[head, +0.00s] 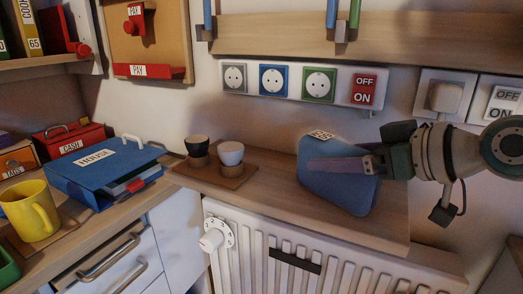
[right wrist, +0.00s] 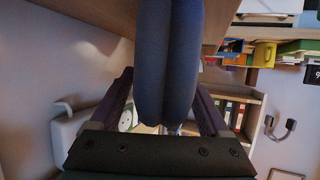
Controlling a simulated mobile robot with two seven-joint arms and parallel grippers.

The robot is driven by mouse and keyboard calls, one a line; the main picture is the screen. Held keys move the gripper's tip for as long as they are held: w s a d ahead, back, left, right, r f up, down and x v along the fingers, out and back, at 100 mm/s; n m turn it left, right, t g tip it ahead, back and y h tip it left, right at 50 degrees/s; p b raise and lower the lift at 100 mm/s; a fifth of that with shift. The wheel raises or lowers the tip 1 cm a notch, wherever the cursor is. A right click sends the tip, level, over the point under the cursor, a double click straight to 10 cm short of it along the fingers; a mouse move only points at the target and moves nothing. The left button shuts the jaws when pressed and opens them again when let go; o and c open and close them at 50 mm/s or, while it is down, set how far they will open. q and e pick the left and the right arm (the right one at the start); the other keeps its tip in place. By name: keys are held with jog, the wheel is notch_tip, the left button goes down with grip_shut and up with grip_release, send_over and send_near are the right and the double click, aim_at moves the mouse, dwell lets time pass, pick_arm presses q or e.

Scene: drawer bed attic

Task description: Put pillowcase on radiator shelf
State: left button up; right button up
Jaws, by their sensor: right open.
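A blue folded cloth, the pillowcase (head: 340,191), is over the right part of the wooden radiator shelf (head: 270,195) in the head view. It looks tilted, and I cannot tell if its lower edge fully rests on the shelf. My right gripper (head: 314,167) reaches in from the right, with a purple finger lying across the pillowcase's upper part. In the right wrist view the pillowcase (right wrist: 167,70) hangs between the two spread fingers (right wrist: 165,90). The jaws are open around it. My left gripper is not in view.
Two small cups (head: 231,153) on a wooden board stand left of the pillowcase. A white radiator (head: 330,262) is below the shelf. Sockets (head: 319,84) line the wall behind. A blue binder (head: 95,172) and yellow mug (head: 28,210) are on the left desk.

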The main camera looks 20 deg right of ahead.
jog(key=shift+r, duration=0.2)
jog(key=shift+s+d+r, duration=0.1)
jog(key=shift+s+d, duration=0.05)
jog(key=shift+s, duration=0.25)
jog(key=p+v, duration=0.2)
jog(key=v, duration=0.9)
jog(key=s+a+f+m+g+h, duration=0.1)
jog(key=s+a+f+g+h, duration=0.3)
jog(key=s+a+f+g, duration=0.5)
jog(key=s+a+f, duration=0.3)
jog(key=s, duration=0.4)
jog(key=shift+a+f+m, duration=0.3)
